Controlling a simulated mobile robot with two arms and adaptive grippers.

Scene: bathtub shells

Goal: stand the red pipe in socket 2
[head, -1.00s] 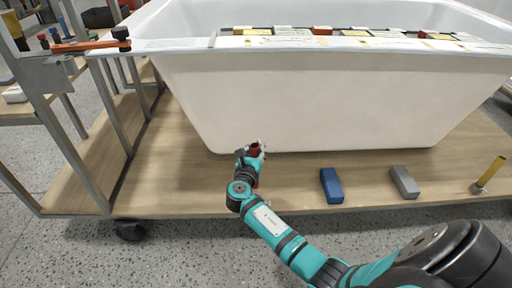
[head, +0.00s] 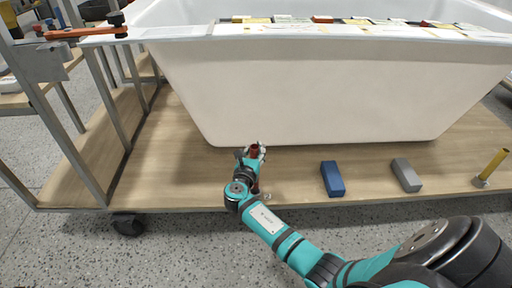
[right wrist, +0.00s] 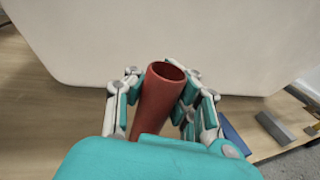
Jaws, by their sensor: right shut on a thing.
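The red pipe (right wrist: 158,100) stands roughly upright, slightly tilted in the right wrist view, with its open top end showing. My right gripper (right wrist: 163,80) is shut around it, with fingers on both sides. In the head view the red pipe (head: 254,149) shows only as a small piece within my right gripper (head: 250,153), over the wooden deck in front of the tub. Its lower end is hidden by the hand. A small pale piece (head: 264,196) shows just below the hand at the deck's front edge; I cannot tell if it is a socket. My left gripper is not in view.
A blue block (head: 332,178) and a grey block (head: 406,175) lie on the wooden deck (head: 290,180). A yellow pipe (head: 494,164) stands in a small base at the right. The white tub (head: 320,95) rises close behind my right gripper.

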